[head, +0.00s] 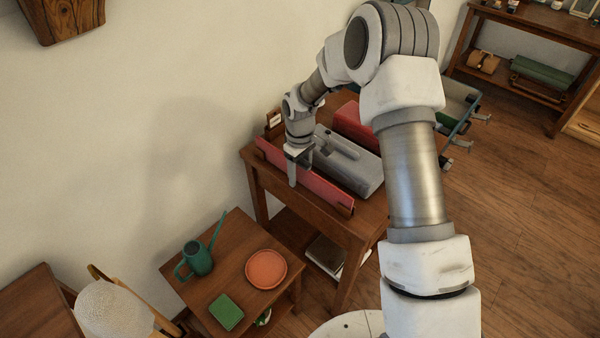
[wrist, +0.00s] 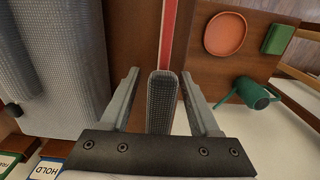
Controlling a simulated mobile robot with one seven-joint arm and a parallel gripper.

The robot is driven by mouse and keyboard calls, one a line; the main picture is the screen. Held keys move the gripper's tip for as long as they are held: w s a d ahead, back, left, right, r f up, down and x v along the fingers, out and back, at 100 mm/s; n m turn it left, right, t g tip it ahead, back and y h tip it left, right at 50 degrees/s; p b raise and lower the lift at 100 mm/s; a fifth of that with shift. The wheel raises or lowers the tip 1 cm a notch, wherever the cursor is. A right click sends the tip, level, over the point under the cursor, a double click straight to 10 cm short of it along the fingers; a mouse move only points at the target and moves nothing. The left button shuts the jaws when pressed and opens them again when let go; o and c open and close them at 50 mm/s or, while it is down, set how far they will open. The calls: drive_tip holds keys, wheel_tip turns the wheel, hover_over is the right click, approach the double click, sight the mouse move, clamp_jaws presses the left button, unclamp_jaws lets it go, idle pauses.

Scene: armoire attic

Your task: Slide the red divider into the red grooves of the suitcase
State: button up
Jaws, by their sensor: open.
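The red divider (head: 325,188) is a long thin panel standing on edge along the near left side of the wooden table. In the wrist view its top edge is a narrow red strip (wrist: 169,32). My gripper (head: 293,172) points down over the divider. In the wrist view my open gripper (wrist: 160,74) has one finger on each side of a grey textured tab (wrist: 162,105) in line with the strip, with gaps on both sides. A grey case-like body (head: 352,168) lies beside the divider; I cannot tell whether it is the suitcase. No red grooves are discernible.
A red block (head: 352,122) sits behind the grey body. A low table (head: 222,262) holds a green watering can (head: 198,258), an orange plate (head: 266,269) and a green book-like item (head: 226,312). A metal-edged object (head: 460,105) shows partly behind my arm.

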drive_tip(key=shift+f, duration=0.1)
clamp_jaws()
idle(1.3)
